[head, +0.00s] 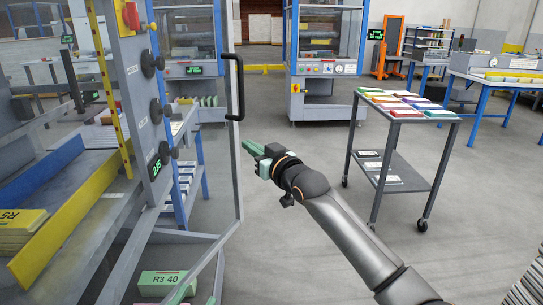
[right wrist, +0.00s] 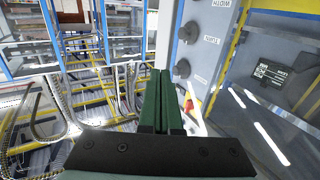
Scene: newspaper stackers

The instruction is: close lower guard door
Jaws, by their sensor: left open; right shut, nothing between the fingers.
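A clear guard door in a thin grey frame (head: 237,180) stands swung out from the machine on the left in the head view. Its black handle (head: 240,88) is at the upper part of its free edge. My right gripper (head: 248,148) has green fingers pressed together, empty, just right of the door's free edge; I cannot tell whether it touches. Its shut fingers also show in the right wrist view (right wrist: 160,75).
The machine's grey post (head: 142,85) carries black knobs and a red switch (head: 130,15). A yellow rail (head: 75,215) and newspaper stack (head: 18,230) lie left. A cart (head: 408,115) with coloured stacks stands right. The floor between door and cart is clear besides my right arm.

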